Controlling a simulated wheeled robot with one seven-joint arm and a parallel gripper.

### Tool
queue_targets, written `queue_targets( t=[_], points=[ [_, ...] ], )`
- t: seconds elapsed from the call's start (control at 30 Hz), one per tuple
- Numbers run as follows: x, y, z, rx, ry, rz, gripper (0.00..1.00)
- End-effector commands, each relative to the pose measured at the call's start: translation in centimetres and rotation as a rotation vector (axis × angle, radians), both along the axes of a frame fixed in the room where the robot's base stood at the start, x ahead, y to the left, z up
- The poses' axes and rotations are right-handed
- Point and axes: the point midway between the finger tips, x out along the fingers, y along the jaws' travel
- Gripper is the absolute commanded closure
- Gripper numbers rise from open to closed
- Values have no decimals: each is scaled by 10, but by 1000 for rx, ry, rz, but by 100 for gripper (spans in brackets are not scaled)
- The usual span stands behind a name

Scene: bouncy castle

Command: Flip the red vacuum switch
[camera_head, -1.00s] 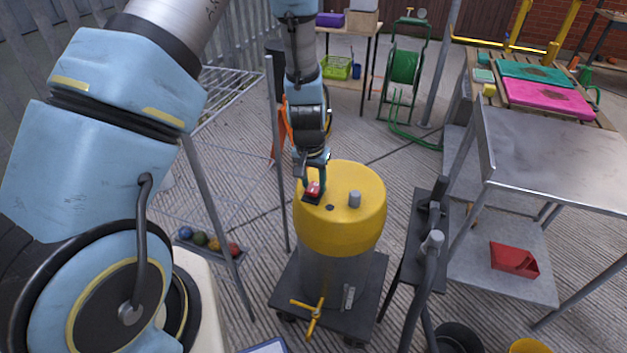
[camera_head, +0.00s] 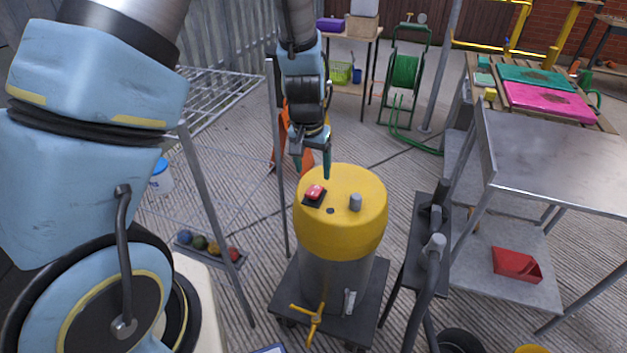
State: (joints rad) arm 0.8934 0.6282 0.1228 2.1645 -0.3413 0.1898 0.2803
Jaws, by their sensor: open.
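The red vacuum switch (camera_head: 315,191) sits on a dark base on the left part of the vacuum's yellow top (camera_head: 340,232). Its rocker is in plain view, but I cannot tell which way it is set. The vacuum has a grey drum and stands on a dark wheeled platform. My gripper (camera_head: 312,172) is open and empty, with its two fingers pointing down. It is above and just behind the switch, apart from it.
A dark stand (camera_head: 418,240) is close on the right, beside a metal table (camera_head: 560,155). An orange cone (camera_head: 288,158) is behind.

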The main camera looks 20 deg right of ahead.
Motion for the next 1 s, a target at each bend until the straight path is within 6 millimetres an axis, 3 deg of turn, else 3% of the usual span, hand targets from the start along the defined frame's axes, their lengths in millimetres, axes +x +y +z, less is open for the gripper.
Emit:
queue_targets(
  t=[0.1, 0.3, 0.83, 0.93, 1.0],
  points=[
    [-2, 1, 19, -3, -2, -2, 25],
    [-5, 4, 36, 0, 0, 0, 25],
    [-5, 5, 39, 1, 1, 1, 25],
    [-1, 15, 43, -2, 4, 24, 25],
    [5, 32, 51, -7, 9, 62, 25]
  ],
)
